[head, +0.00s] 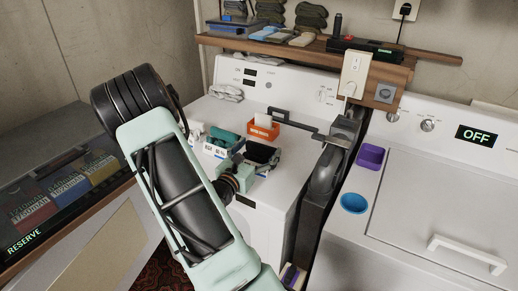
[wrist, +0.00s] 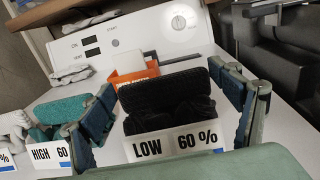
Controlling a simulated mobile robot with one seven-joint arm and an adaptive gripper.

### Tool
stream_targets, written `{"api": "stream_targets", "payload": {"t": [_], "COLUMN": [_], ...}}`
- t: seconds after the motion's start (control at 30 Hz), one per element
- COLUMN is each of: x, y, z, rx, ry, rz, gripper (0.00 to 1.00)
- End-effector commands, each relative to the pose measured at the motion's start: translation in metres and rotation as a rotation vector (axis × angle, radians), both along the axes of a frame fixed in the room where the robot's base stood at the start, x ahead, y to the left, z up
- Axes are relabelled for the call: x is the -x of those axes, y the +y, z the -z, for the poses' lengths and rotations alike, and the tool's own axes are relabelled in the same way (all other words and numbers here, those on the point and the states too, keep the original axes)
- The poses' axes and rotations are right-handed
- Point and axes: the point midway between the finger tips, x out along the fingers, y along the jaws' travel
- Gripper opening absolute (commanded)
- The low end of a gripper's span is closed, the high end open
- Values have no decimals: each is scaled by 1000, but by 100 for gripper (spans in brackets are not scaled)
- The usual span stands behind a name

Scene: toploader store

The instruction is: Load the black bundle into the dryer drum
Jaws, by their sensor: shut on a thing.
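The black bundle (head: 262,153) is dark and textured, in a white holder labelled LOW 60 % on top of the left white machine (head: 275,88). In the wrist view the bundle (wrist: 165,98) stands between the two blue finger pads, behind the holder's front label (wrist: 175,144). My gripper (head: 249,160) is shut on the bundle; the wrist view shows its fingers (wrist: 172,112) on either side. The bundle's lower part is hidden by the holder. The right white machine has a display reading OFF (head: 477,135) and a closed top lid (head: 440,200) with a white handle. No drum opening shows.
A teal bundle (head: 222,138) in a HIGH 60 holder and a white bundle sit left of the black one. An orange box (head: 263,129) is behind. A wooden shelf (head: 300,50) hangs above.

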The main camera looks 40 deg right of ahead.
Motion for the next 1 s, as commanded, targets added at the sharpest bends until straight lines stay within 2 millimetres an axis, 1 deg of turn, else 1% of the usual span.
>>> {"api": "stream_targets", "payload": {"t": [0.27, 0.4, 0.43, 0.57, 0.6, 0.93, 0.97, 1.0], "x": [0, 0, 0, 0, 0, 0, 0, 1], "y": [0, 0, 0, 0, 0, 0, 1, 7], "z": [1, 6, 6, 5, 5, 4, 4, 5], "rx": [2, 2, 0, 0, 0, 0, 0, -1], "ry": [-1, -1, 0, 0, 0, 0, 0, 0], "rz": [0, 0, 0, 0, 0, 1, 0, -3], "gripper": [54, 54, 85, 99, 100, 100, 100, 100]}}
